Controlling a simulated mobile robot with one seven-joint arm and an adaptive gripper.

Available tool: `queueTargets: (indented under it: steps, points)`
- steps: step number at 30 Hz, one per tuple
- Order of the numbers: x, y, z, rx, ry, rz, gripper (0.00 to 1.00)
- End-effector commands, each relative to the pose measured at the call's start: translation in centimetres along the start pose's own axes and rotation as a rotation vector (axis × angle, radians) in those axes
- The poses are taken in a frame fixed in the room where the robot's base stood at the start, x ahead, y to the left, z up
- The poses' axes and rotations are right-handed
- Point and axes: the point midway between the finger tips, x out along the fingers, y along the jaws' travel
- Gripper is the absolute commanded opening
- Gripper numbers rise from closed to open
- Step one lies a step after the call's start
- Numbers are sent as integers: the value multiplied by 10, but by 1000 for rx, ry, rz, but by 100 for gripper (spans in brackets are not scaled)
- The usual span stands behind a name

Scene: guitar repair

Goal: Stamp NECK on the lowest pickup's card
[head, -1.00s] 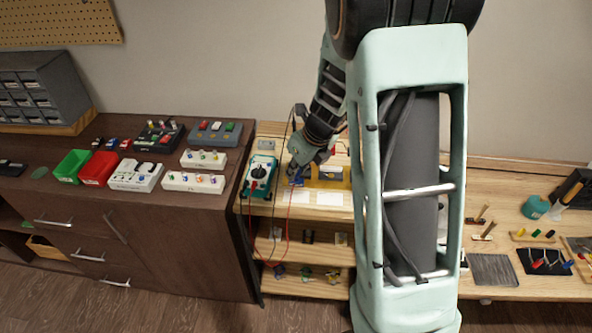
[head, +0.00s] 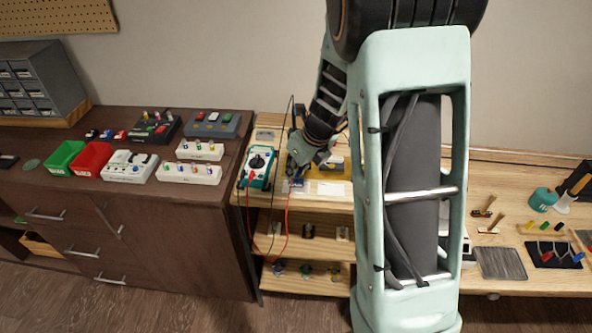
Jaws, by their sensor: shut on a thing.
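My gripper (head: 298,171) is over the left part of the light wood bench, just right of the teal multimeter (head: 258,167). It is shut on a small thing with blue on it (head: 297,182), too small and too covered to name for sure. White cards (head: 333,189) lie on the bench front, right beside and below the gripper. Any writing on them is too small to read. Small dark items that may be pickups (head: 309,231) stand on the shelf below. I cannot tell whether the held thing touches a card.
A yellow block (head: 334,166) stands behind the cards. A red lead (head: 287,225) hangs in front of the shelves and a black lead arches beside my gripper. A dark cabinet (head: 140,225) with bins and boxes on top is at left. My arm hides the bench's middle.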

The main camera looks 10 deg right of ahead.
Motion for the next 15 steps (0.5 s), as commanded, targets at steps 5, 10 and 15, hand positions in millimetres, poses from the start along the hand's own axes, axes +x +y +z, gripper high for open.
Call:
queueTargets:
  steps: [5,10,15]
  points:
    - [0,0,0,0,0,0,0]
    - [2,0,-1,0,0,0,0]
    - [4,0,-2,0,0,0,0]
